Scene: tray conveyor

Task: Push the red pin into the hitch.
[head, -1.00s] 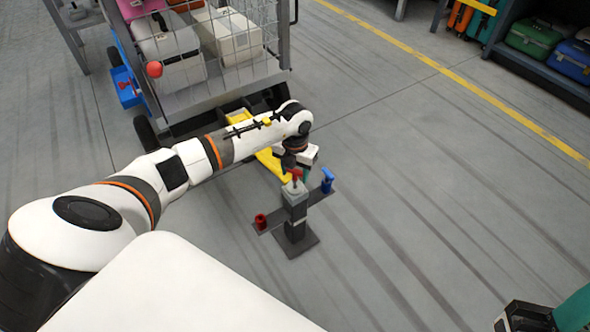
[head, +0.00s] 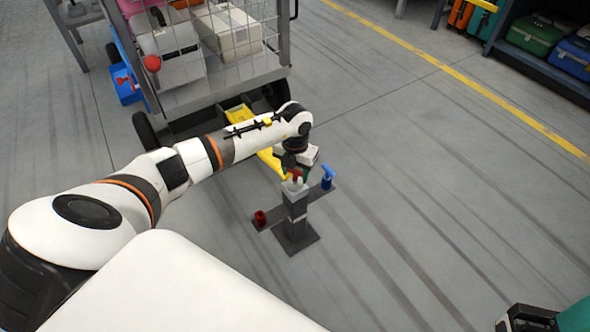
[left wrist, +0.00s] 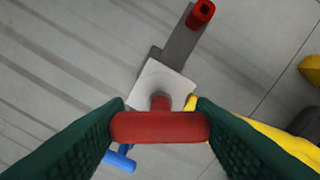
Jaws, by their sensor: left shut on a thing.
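The red pin (head: 297,174) has a T-shaped handle and stands at the top of the grey hitch post (head: 295,205). My left gripper (left wrist: 160,127) is shut on the handle, with green finger pads on both ends of the red crossbar (left wrist: 150,127). In the left wrist view the pin's short shaft runs down to the pale top block of the hitch (left wrist: 150,85). How deep it sits is hidden by the handle. My right gripper (head: 530,318) shows only partly at the bottom right corner; its fingertips are unclear.
A blue pin (head: 327,175) stands at the right end of the stand's crossbar, and an empty-looking red holder (head: 260,218) at the left end. A yellow drawbar (head: 271,160) runs from the luggage cart (head: 230,75) towards the hitch. Open floor lies to the right.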

